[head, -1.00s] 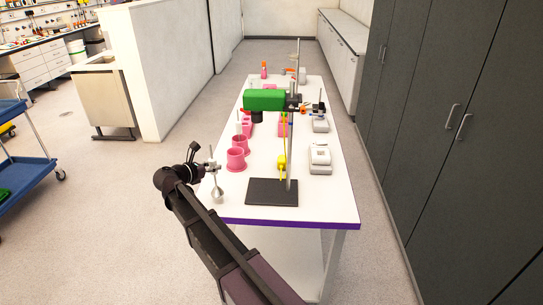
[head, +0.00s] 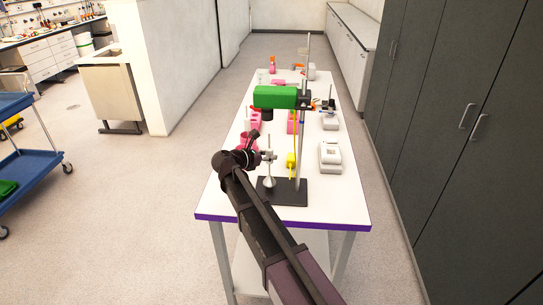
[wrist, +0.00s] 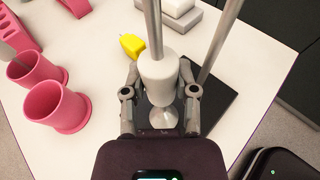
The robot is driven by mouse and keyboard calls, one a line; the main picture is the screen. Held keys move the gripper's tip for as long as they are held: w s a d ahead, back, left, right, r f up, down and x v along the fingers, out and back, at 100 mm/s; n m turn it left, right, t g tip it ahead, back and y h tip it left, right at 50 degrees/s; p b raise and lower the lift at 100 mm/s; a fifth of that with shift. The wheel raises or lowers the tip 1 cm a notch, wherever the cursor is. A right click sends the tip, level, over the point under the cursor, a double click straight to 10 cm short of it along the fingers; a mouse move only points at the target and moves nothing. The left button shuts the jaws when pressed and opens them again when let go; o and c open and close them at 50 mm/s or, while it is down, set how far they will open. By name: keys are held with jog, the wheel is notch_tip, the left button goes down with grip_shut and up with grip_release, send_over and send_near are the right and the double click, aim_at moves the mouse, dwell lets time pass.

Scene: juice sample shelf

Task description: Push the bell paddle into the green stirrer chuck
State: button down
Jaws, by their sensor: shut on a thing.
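My gripper (head: 264,157) is shut on the bell paddle, whose metal bell (head: 269,182) hangs below the jaws in the head view. In the wrist view the fingers (wrist: 160,98) close around the paddle's pale grey collar (wrist: 158,78), with the shaft (wrist: 152,25) rising upright above it and the bell (wrist: 163,119) below. The green stirrer (head: 275,97) is clamped high on a stand rod. Its dark chuck (head: 267,114) points down, above the gripper in the head view, apart from it. The shaft's upper tip is too small to tell.
The stand's black base (head: 292,193) lies under the paddle, its metal rod (wrist: 213,45) close to the right of the gripper. Pink cups (wrist: 58,106) stand to the left. A yellow thing (wrist: 132,45) and a grey-white device (head: 330,157) lie beyond.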

aim_at(267, 149)
jog(key=shift+a, duration=0.25)
jog(key=shift+r, duration=0.25)
jog(key=shift+s+r+p, duration=0.1)
jog(key=shift+r+p, duration=1.95)
jog(key=shift+p, duration=0.25)
jog(key=shift+r+p, duration=1.8)
jog(key=shift+r, duration=0.05)
dwell(0.7)
jog(key=shift+f+b, duration=0.25)
jog(key=shift+b, duration=0.05)
